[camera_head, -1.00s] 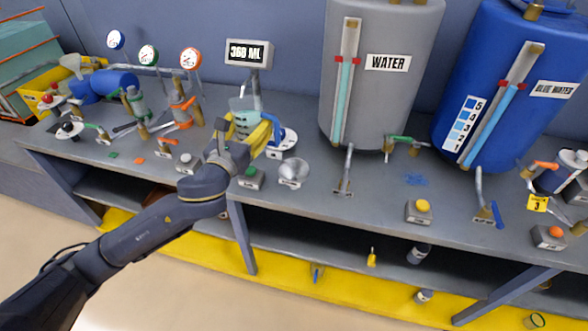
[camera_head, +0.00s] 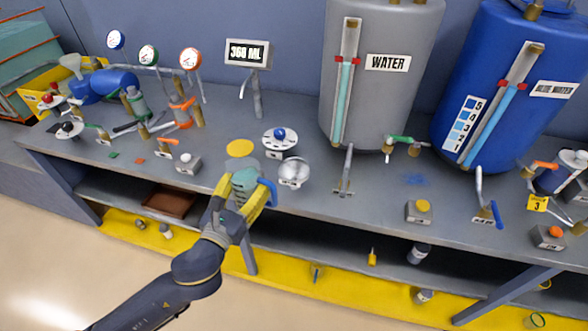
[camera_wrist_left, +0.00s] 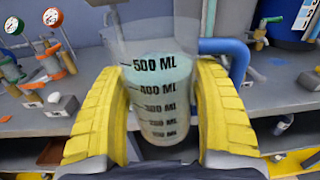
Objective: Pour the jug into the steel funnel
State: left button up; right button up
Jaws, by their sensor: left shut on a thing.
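The clear jug (camera_head: 243,179) holds pale teal liquid and has a blue handle (camera_head: 268,192) on its right. My left gripper (camera_head: 241,190) is shut on it, with yellow fingers on either side. A shiny steel bowl-shaped funnel (camera_head: 293,171) sits on the bench, just right of and behind the jug. The funnel's inside is hard to make out. My right gripper is not in view.
A bare yellow disc (camera_head: 240,148) lies behind the jug, below a display reading 360 ML (camera_head: 247,53). A blue-knobbed fixture (camera_head: 280,140) stands behind the funnel. The grey water tank (camera_head: 378,90) and its spout (camera_head: 346,170) are to the right.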

pick_arm(q)
jog(key=w+d+f+m+g+h, duration=0.2)
jog(key=d+f+m+g+h, duration=0.45)
jog(key=d+h, duration=0.3)
notch_tip(320, 180, down, 6)
jog(key=s+m+g+h, duration=0.2)
jog(key=m+g+h, duration=0.2)
jog(key=m+g, duration=0.3)
jog(key=shift+f+m+g, duration=0.25)
jog(key=shift+m+g, duration=0.1)
jog(key=shift+g, duration=1)
jog(key=shift+s, duration=0.1)
jog(key=shift+r, duration=0.15)
jog(key=w+r+n+y, duration=0.1)
jog(key=w+r+n, duration=0.3)
jog(key=r+n, duration=0.3)
jog(key=shift+d+r+n+g, duration=0.15)
jog(key=shift+r+n+g, duration=0.15)
jog(key=shift+r, duration=0.45)
